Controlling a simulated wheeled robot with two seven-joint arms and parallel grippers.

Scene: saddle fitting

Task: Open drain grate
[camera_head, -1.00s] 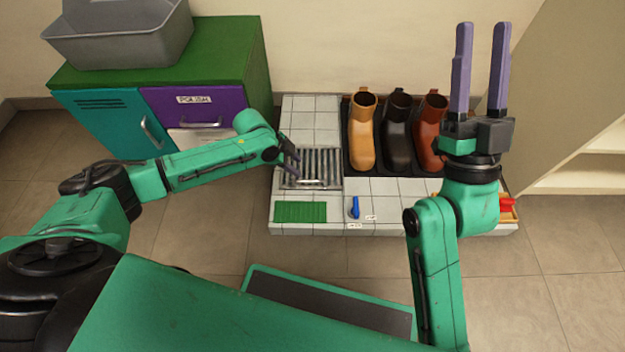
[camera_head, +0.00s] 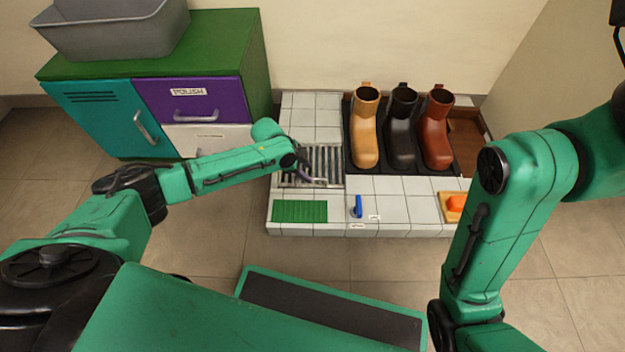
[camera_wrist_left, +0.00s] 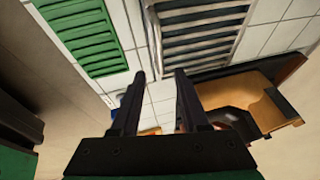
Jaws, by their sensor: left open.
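The drain grate (camera_head: 325,158) is a metal slatted panel set in the white tiled platform, left of the boots. It lies flat in its frame in the head view. In the left wrist view its slats (camera_wrist_left: 203,30) show at the top, beyond the fingertips. My left gripper (camera_head: 307,172) is over the grate's left front part and partly hidden by its own wrist. Whether a finger touches the grate I cannot tell. My right gripper is outside the views.
Tan (camera_head: 365,135), black (camera_head: 400,135) and red-brown boots (camera_head: 436,135) stand in a dark tray right of the grate. A green ribbed panel (camera_head: 299,211) and blue lever (camera_head: 357,206) lie in front. A cabinet (camera_head: 205,102) stands left. An orange block (camera_head: 456,202) is at right.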

